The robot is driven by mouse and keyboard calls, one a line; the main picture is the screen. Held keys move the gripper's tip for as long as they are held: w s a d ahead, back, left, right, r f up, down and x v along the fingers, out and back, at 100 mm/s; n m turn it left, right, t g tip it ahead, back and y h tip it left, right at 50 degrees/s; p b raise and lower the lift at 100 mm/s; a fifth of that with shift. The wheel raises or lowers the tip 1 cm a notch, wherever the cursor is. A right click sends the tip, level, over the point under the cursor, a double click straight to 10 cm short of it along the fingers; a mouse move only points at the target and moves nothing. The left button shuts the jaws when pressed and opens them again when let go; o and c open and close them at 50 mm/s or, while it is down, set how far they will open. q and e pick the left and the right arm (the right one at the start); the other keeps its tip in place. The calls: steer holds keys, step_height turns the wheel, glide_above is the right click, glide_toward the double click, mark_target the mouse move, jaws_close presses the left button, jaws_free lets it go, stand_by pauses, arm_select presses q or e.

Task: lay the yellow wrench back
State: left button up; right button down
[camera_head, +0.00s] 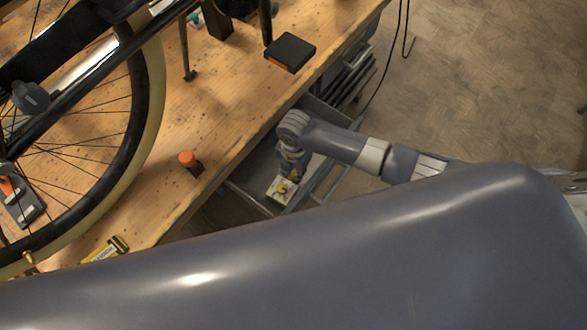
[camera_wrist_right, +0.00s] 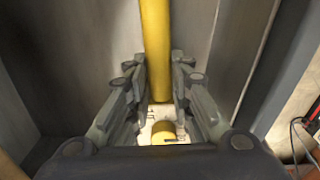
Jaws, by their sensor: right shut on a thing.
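The yellow wrench shows in the right wrist view as a smooth yellow bar (camera_wrist_right: 157,45) running away from me between the fingers. My right gripper (camera_wrist_right: 160,100) is shut on it. In the head view my right gripper (camera_head: 287,176) reaches down into an open grey drawer (camera_head: 323,184) under the workbench. Small yellow parts (camera_head: 283,188) show below it, over a pale block. I cannot tell whether the wrench touches the drawer floor. My left gripper is not in view.
The wooden workbench (camera_head: 225,115) carries a wheel (camera_head: 152,100), an orange-capped item (camera_head: 188,160), a black box (camera_head: 290,52) and a yellow-black item (camera_head: 106,249). The drawer walls stand close around my right gripper. Open floor (camera_head: 480,80) lies right of the bench.

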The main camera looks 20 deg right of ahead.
steer(key=shift+f, duration=0.3)
stand_by(0.4)
steer(key=c, duration=1.3)
jaws_free()
steer(key=shift+c, duration=0.2)
step_height(320, 180, up, 12)
steer(key=shift+d, duration=0.1)
